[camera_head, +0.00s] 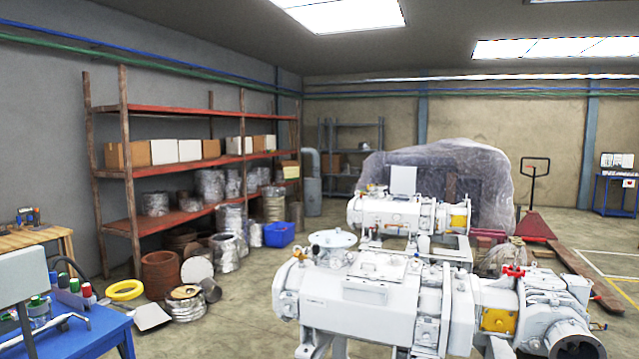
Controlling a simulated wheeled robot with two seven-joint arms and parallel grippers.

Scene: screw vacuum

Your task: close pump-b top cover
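Two white pumps stand on the floor right of centre. The front pump (335,300) is large and near. It has a flat rectangular plate (378,268) with a small handle lying on its top. The rear pump (385,215) stands behind it. A pale flat panel (403,179) stands upright on top of the rear pump, like a raised cover. No label that I can read tells which one is pump-b. Neither of my grippers is in view.
A blue table (85,333) with bottles is at the lower left. A yellow ring (125,290) and metal drums (185,302) lie on the floor near red shelves (160,170). A wrapped bulk (460,165) and a red pallet jack (534,224) are behind. Some floor left of the pumps is clear.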

